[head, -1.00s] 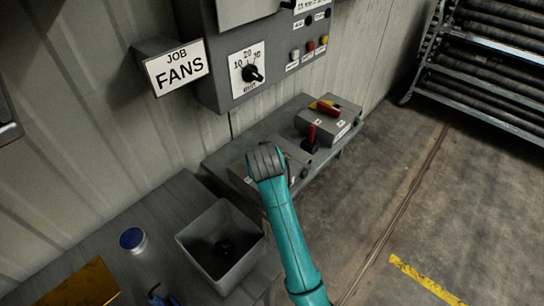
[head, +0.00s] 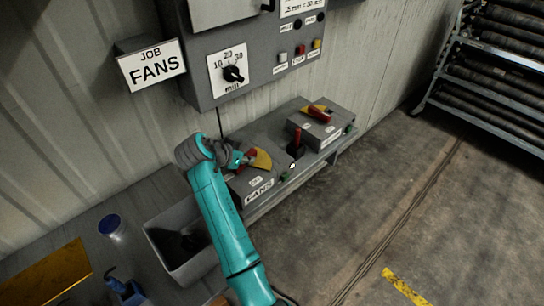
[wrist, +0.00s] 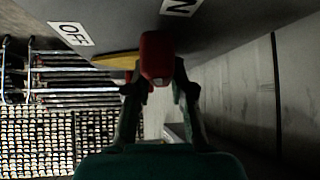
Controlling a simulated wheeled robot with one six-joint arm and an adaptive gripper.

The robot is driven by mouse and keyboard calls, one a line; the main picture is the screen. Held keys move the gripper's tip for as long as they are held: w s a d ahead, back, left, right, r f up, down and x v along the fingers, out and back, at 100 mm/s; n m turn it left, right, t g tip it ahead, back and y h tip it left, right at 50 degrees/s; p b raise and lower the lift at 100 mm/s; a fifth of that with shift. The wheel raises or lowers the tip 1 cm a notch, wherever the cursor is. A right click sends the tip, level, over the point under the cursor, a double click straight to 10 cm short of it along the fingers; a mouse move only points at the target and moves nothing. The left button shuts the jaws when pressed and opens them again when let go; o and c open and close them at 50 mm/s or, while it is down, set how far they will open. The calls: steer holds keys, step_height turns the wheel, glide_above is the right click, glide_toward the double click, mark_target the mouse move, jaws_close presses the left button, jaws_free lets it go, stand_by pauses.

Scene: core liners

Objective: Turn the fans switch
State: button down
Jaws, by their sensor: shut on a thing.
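The fans switch is a grey box (head: 252,185) with a FANS label on its front, on the bench under the wall panel. Its yellow plate (head: 261,158) shows beside my gripper (head: 240,160). In the wrist view, the red handle (wrist: 157,56) sits between the two fingers of my gripper (wrist: 158,92), which are shut on it. A yellow edge (wrist: 117,60) shows behind the handle. An OFF label (wrist: 71,34) is to the left and a partly cut label ending in N (wrist: 180,6) is above. My gripper hides most of the handle in the head view.
A JOB FANS sign (head: 152,66) hangs on the wall beside a control panel with a black dial (head: 233,74). Right of the fans box are an upright red lever (head: 296,139) and another switch box (head: 321,125). A grey bin (head: 160,235) stands at the left.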

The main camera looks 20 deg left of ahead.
steer(key=shift+m+g+h, duration=0.4)
steer(key=shift+m+h, duration=0.5)
steer(key=shift+m, duration=0.4)
steer(key=shift+f, duration=0.1)
steer(key=c, duration=1)
jaws_free()
steer(key=v, duration=1.2)
